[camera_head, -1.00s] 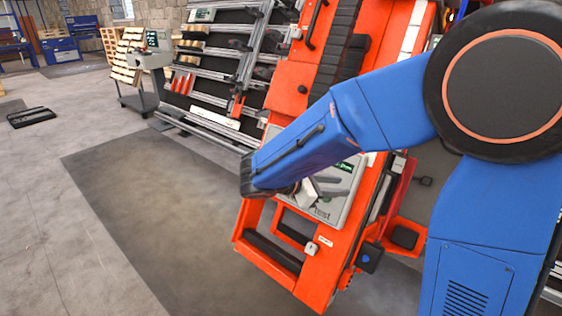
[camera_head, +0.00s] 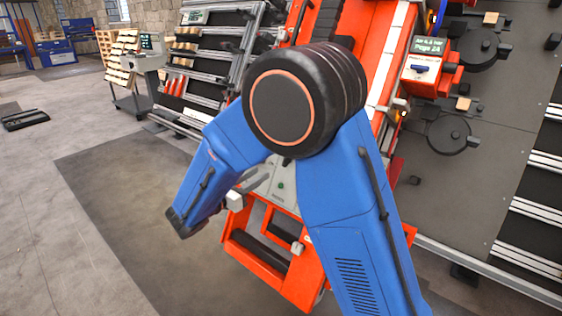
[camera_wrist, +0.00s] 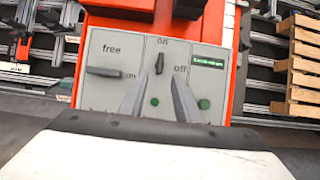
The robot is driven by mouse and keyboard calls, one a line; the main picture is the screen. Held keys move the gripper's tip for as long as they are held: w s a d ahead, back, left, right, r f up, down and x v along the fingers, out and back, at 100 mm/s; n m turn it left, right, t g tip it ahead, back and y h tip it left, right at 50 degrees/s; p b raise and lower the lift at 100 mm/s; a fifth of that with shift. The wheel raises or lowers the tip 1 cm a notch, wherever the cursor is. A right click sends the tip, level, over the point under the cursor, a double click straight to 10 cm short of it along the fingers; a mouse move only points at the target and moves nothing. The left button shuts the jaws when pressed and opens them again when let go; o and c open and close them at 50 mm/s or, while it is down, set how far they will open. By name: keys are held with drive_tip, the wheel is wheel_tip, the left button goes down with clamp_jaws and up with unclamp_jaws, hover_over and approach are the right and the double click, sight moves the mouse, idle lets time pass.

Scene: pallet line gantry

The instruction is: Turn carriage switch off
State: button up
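A grey switch panel (camera_wrist: 215,95) on the orange carriage fills the middle of the wrist view; in the head view, the panel (camera_head: 283,190) is partly behind my arm. A dark rotary switch (camera_wrist: 160,63) points up to "on", with "off" to its right. A grey lever switch (camera_wrist: 103,72) lies horizontally at left, between "free" and "on". Which is the carriage switch cannot be read. My gripper (camera_wrist: 159,77) is open and empty; its fingertips are below the dark switch, on either side in the picture. Contact cannot be judged. The fingers hide part of the lower panel.
Green round lights (camera_wrist: 204,104) and a small green display (camera_wrist: 208,63) are on the panel. Wooden slats (camera_wrist: 304,65) stand at right.

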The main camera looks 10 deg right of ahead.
drive_tip(key=x, duration=1.3)
drive_tip(key=shift+d, duration=0.1)
clamp_jaws()
